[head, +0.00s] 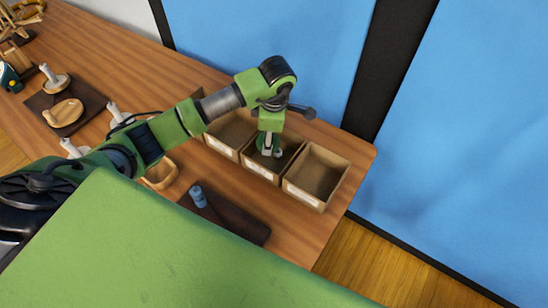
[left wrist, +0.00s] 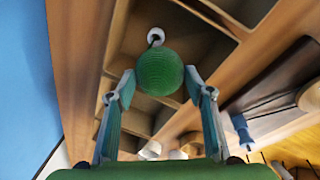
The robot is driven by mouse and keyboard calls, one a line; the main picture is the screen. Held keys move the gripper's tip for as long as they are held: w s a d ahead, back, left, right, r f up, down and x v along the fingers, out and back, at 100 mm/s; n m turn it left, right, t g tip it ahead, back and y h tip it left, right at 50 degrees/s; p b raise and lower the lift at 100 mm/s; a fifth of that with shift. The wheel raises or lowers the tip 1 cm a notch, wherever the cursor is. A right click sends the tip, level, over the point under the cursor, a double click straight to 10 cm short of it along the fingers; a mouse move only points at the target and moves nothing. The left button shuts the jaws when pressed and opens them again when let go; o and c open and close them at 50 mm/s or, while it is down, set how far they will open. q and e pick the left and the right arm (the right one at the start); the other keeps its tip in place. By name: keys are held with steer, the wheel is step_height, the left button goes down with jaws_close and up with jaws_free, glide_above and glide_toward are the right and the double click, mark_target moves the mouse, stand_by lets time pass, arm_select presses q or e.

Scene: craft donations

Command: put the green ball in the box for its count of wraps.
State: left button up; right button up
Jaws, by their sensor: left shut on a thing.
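The green ball (left wrist: 160,72) is round with fine wrap lines and sits between the fingers of my left gripper (left wrist: 160,88), which is shut on it. A pale ring-like piece (left wrist: 155,37) shows at its far side. In the head view my left gripper (head: 268,151) points down over the middle box (head: 262,171) of the row, with the ball (head: 262,139) partly hidden by the fingers. I cannot tell whether the ball is below the rim. The left box (head: 222,148) and right box (head: 304,195) stand beside it. The pale front labels are too small to read.
A dark board (head: 238,221) with a blue piece (head: 198,196) lies in front of the boxes. A dark mat (head: 92,101) with wooden items is at the left. The right box looks empty. The table's right edge is close beyond it.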

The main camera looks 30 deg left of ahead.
arm_select(q)
steer(key=o, duration=1)
steer(key=shift+c, duration=0.2)
step_height(320, 180, up, 12)
steer(key=s+d, duration=0.1)
steer(key=shift+d, duration=0.35)
steer(key=shift+s+f, duration=0.1)
steer(key=shift+f, duration=0.05)
